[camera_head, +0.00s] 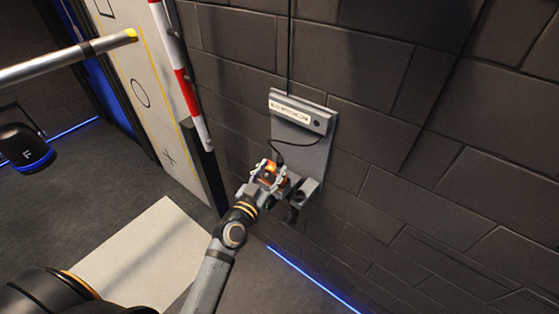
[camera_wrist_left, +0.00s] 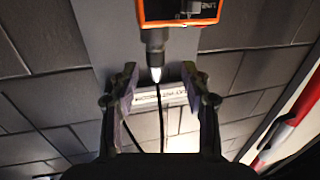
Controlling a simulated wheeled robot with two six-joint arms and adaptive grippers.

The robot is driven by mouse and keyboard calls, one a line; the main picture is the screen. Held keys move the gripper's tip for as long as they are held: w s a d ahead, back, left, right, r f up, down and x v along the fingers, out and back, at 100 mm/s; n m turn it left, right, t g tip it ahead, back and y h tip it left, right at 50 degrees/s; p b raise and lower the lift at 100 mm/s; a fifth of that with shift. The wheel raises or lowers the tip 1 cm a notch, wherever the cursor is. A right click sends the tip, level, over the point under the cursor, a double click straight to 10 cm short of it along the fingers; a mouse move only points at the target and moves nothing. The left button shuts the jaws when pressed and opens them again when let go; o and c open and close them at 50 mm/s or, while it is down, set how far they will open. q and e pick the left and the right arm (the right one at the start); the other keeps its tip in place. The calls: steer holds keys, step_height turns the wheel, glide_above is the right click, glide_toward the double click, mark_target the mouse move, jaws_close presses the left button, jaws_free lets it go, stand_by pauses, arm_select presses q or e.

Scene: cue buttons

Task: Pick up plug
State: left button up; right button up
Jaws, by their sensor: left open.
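The plug (camera_wrist_left: 180,14) is an orange-edged dark block with a printed label, cut off by the top edge of the left wrist view. Its dark neck ends in a pale tip, which points down the picture between my fingertips. My left gripper (camera_wrist_left: 159,72) is open, one finger on each side, with no visible contact. In the head view, the orange plug (camera_head: 269,170) shows at my left gripper (camera_head: 272,178), in front of a grey wall panel (camera_head: 311,154). The fingers partly hide it there. A black cable runs from near the plug to the panel. My right gripper is not in view.
The panel has a white label strip and a small holder (camera_head: 304,190) at its lower end. Dark block walls surround it. A red-and-white post (camera_head: 180,75) stands left of it, beside a pale marked panel (camera_head: 140,90). A metal bar (camera_head: 70,57) crosses the upper left.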

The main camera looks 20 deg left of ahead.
mark_target(278, 163)
arm_select(q)
steer(key=w+p, duration=0.1)
steer(key=w, duration=0.1)
steer(key=w+d, duration=0.1)
steer(key=w, duration=0.2)
steer(key=shift+d+p, duration=0.1)
steer(key=shift+p, duration=0.3)
steer(key=shift+w, duration=0.1)
steer(key=shift+s, duration=0.25)
steer(key=c, duration=0.4)
jaws_close()
